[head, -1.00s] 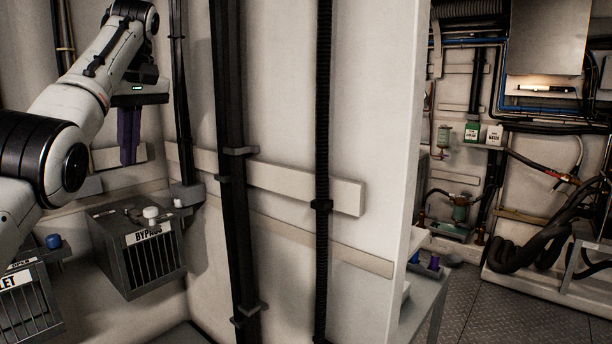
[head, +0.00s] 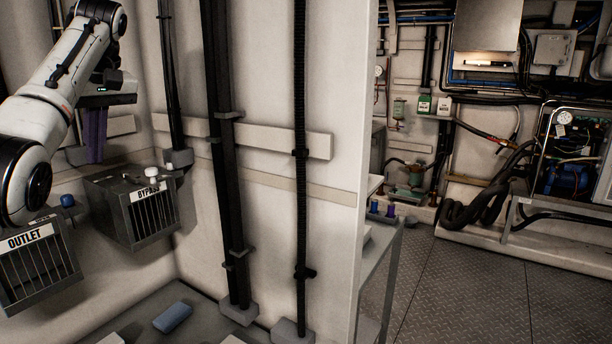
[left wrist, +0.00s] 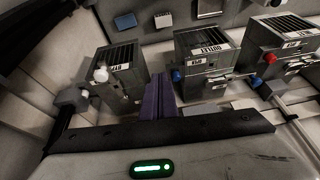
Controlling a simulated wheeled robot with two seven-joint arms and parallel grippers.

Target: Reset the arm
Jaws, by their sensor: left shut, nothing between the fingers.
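My left arm comes in from the left in the head view. Its gripper (head: 95,136) points down with its purple fingers together and nothing between them. It is above and behind the grey cage box labelled BYPASS (head: 140,212), which has a white knob (head: 151,172) on top. The OUTLET box (head: 38,262) with a blue knob (head: 67,200) is at the lower left of the head view. My right gripper is not in view.
Dark vertical pipes (head: 230,150) run down the pale wall. A blue block (head: 172,317) lies on the grey surface below. A side table (head: 382,255) stands beyond the wall's edge, with open patterned floor (head: 470,295) at the right. Hoses and a gauge unit (head: 570,150) are at the back.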

